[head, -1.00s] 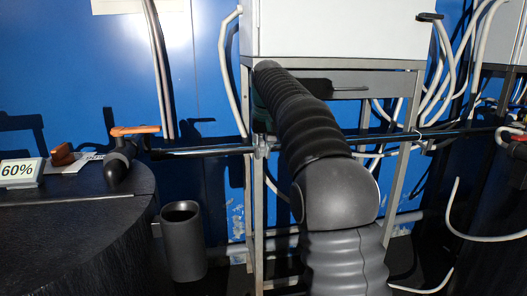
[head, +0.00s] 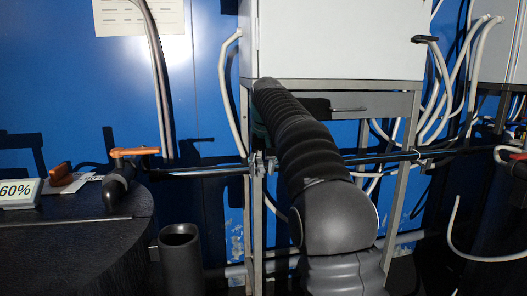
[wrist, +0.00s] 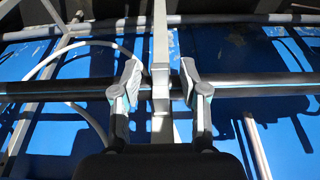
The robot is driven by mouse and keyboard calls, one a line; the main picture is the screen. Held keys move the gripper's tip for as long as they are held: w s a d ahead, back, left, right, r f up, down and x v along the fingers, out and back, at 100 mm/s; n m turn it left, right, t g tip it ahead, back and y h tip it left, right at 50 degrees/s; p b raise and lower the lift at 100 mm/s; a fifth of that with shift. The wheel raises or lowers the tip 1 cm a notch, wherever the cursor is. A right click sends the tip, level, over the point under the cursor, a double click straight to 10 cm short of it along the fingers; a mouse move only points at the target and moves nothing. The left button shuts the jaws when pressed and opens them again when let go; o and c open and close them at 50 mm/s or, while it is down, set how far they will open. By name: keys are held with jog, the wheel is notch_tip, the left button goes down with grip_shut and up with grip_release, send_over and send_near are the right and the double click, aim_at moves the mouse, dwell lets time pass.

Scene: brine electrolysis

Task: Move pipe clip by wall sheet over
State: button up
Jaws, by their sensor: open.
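A small grey metal clip (head: 258,163) sits on the dark horizontal pipe (head: 205,170) beside the left leg of the cabinet stand. The wall sheet (head: 140,17), a white printed page, hangs on the blue wall at upper left. In the wrist view my gripper (wrist: 161,78) is open, one grey finger pad on each side of a light grey upright. The pipe, with a blue stripe, crosses behind the fingers. I cannot tell whether the pads touch anything or whether the clip is between them. In the head view my arm hides the gripper.
The white cabinet (head: 338,38) stands on a metal frame (head: 400,185). Looped pale hoses (head: 436,90) hang at right. An orange-handled valve (head: 135,153), a 60% display (head: 18,193) and a dark round top (head: 70,240) are at left. A grey cup (head: 181,262) stands near the stand.

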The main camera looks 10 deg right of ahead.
jog(key=v, duration=1)
jog(key=shift+r, duration=0.25)
jog(key=shift+s, duration=0.1)
jog(key=s+r, duration=0.1)
jog(key=s, duration=0.8)
jog(key=s+f+t, duration=0.2)
jog(key=s+f, duration=2.5)
jog(key=s, duration=0.2)
jog(key=shift+s, duration=0.2)
jog(key=shift+d, duration=0.1)
